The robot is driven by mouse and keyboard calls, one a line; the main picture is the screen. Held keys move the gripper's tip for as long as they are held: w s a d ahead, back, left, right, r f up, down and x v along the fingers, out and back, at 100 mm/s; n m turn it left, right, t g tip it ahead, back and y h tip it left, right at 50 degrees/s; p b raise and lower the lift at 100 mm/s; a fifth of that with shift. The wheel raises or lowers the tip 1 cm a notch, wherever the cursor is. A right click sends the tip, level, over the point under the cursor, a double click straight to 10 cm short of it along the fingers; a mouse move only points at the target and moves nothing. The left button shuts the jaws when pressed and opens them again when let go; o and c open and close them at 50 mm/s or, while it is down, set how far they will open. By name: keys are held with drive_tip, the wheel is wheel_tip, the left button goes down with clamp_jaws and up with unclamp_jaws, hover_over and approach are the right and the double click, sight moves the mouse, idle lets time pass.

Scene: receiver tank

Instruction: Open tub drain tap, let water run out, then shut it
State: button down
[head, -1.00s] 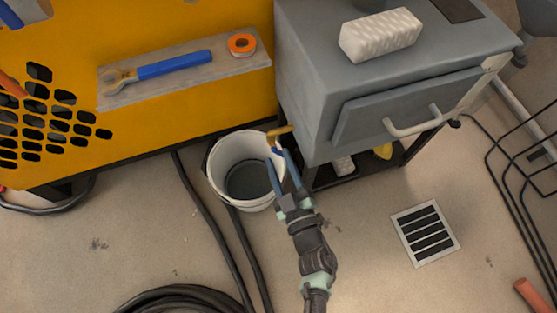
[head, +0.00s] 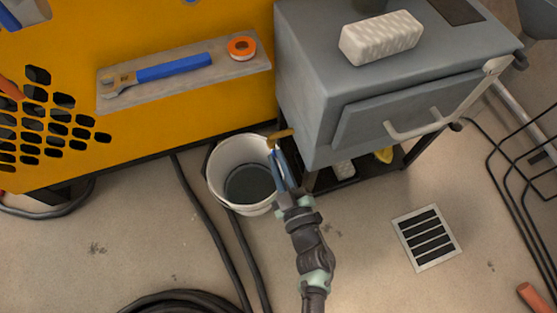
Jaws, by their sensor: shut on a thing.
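The brass drain tap (head: 281,134) sticks out from the left side of the grey metal tub cabinet (head: 312,120), above the rim of a white bucket (head: 215,178). My gripper (head: 274,151) reaches up from below, over the bucket's right side. Its blue fingers are closed at the tap's lower front part, where the handle is mostly hidden between them. The bucket stands on the floor with a dark bottom or dark liquid inside. I see no clear stream of water; the outlet is hidden or too small to tell.
A white block (head: 381,37) lies on the cabinet, whose front has a bar handle (head: 417,128). A yellow panel (head: 190,110) stands left, with a wrench (head: 160,71) and tape roll (head: 242,48) on a shelf. Black hoses (head: 203,215) cross the floor; a floor drain (head: 427,238) is right.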

drive_tip(key=shift+n, duration=0.3)
drive_tip(key=n, duration=0.5)
drive_tip(key=shift+b, duration=0.35)
drive_tip(key=n+b, duration=0.1)
drive_tip(key=n, duration=0.5)
drive_tip(key=shift+n, duration=0.3)
drive_tip(key=c, duration=0.9)
unclamp_jaws()
drive_tip(key=shift+s, duration=0.1)
drive_tip(key=p+v, duration=0.4)
drive_tip(key=v, duration=0.8)
drive_tip(key=shift+s+d, duration=0.15)
drive_tip(key=shift+s, duration=0.25)
